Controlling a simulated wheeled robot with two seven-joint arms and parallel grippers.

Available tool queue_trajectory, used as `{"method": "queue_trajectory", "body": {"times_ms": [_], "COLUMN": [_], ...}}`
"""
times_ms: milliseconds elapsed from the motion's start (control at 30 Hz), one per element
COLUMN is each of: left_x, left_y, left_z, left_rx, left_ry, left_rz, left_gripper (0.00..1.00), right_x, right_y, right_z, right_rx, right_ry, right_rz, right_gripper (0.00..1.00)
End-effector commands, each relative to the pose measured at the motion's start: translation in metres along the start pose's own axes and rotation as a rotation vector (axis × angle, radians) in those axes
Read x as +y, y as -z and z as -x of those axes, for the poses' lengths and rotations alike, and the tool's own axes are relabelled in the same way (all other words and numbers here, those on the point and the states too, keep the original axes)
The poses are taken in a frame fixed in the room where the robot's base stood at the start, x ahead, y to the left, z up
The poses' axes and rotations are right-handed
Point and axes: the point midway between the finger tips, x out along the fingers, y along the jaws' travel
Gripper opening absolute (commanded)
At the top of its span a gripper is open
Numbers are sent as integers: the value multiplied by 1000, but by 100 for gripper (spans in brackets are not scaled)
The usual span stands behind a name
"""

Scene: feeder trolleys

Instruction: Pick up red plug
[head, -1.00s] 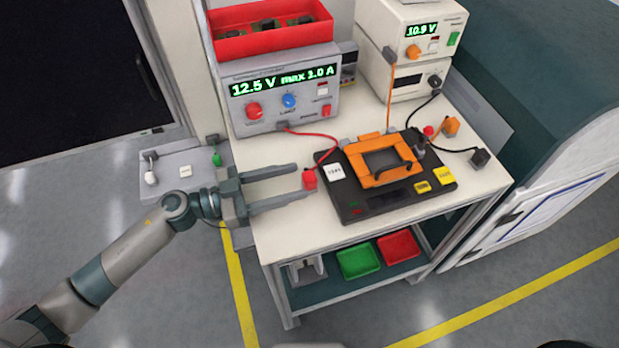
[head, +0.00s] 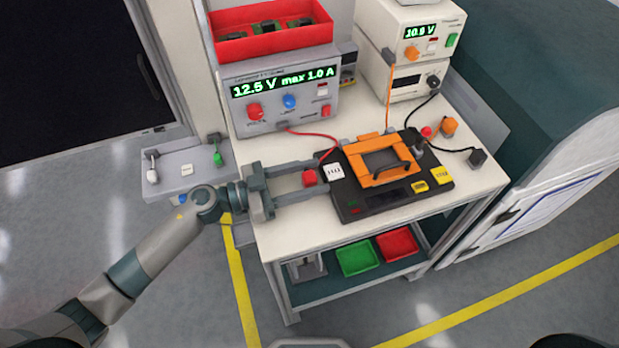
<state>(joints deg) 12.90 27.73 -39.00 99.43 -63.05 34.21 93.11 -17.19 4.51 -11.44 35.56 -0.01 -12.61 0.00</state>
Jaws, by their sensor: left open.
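The red plug (head: 309,178) is at the end of a red cable that runs from the grey power supply (head: 283,94) above it. It sits at the left edge of the black test fixture (head: 372,204), beside a white label. My left gripper (head: 321,180) reaches in from the left with its two fingers apart, one on the far side and one on the near side of the plug. The plug shows between the fingers near their tips. Whether either finger touches it cannot be told. My right gripper is not in view.
The fixture has an orange clamp frame (head: 366,167) with a dark handle. A second supply (head: 415,50) stands at the back right with orange and black leads. A green tray (head: 358,258) and a red tray (head: 397,244) lie on the lower shelf. The table's front left is clear.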

Motion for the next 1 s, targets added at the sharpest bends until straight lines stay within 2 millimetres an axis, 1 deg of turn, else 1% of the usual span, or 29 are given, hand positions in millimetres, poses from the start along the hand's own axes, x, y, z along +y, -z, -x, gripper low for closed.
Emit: {"method": "queue_trajectory", "body": {"times_ms": [400, 467, 500, 600, 633, 667, 867, 1000], "left_x": [0, 0, 0, 0, 0, 0, 0, 0], "left_y": [0, 0, 0, 0, 0, 0, 0, 6], "left_z": [0, 0, 0, 0, 0, 0, 0, 0], "left_rx": [0, 0, 0, 0, 0, 0, 0, 0], "left_ry": [0, 0, 0, 0, 0, 0, 0, -1], "left_rz": [1, 1, 1, 1, 1, 1, 0, -1], "left_gripper": [48, 34, 25, 4, 4, 0, 0, 0], "right_x": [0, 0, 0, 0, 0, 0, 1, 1], "right_y": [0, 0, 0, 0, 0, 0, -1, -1], "right_z": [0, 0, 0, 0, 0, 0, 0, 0], "right_rx": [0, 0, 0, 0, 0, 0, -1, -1], "right_ry": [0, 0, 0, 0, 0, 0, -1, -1], "right_rz": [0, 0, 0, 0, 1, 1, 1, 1], "right_gripper": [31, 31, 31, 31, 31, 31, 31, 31]}}
